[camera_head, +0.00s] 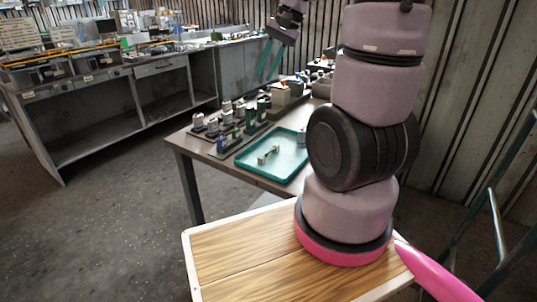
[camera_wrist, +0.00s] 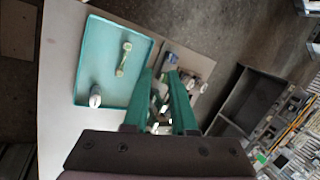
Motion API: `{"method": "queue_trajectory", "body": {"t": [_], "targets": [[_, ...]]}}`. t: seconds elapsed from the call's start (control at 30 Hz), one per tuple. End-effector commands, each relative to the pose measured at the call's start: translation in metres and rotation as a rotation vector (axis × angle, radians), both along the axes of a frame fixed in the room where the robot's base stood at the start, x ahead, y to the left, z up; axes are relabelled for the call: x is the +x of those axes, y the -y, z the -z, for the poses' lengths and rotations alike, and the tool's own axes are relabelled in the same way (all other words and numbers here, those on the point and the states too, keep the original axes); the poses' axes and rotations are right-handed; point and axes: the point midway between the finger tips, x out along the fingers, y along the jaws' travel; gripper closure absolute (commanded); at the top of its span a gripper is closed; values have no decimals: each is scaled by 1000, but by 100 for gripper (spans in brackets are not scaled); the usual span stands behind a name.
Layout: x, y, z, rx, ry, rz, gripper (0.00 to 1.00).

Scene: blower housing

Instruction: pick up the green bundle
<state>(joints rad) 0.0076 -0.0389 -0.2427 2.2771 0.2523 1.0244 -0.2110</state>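A small yellow-green bundle (camera_head: 268,155), narrow in the middle with wider ends, lies in a teal tray (camera_head: 250,169) on the table. In the wrist view, my gripper (camera_wrist: 160,73) points beside the tray, over a group of bottles and parts, with the bundle up and to the left of the fingertips.
Several bottles and small parts (camera_head: 228,128) stand in holders left of the tray, some green. A beige box (camera_head: 287,93) is behind. A grey workbench (camera_head: 110,105) stands at the left. Open floor lies between.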

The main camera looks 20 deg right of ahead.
Motion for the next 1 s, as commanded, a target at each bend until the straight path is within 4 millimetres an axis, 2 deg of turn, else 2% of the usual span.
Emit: {"method": "queue_trajectory", "body": {"t": [0.03, 0.2, 0.4, 0.5, 0.63, 0.9, 1.0], "targets": [[11, 8, 22, 16, -54, 26, 75], [39, 36, 90, 59, -194, 109, 75], [52, 64, 160, 76, -310, 184, 75], [54, 73, 180, 78, -341, 206, 75], [54, 78, 197, 78, -361, 220, 75], [51, 61, 235, 79, -365, 220, 75], [51, 58, 243, 78, -363, 221, 75]]}}
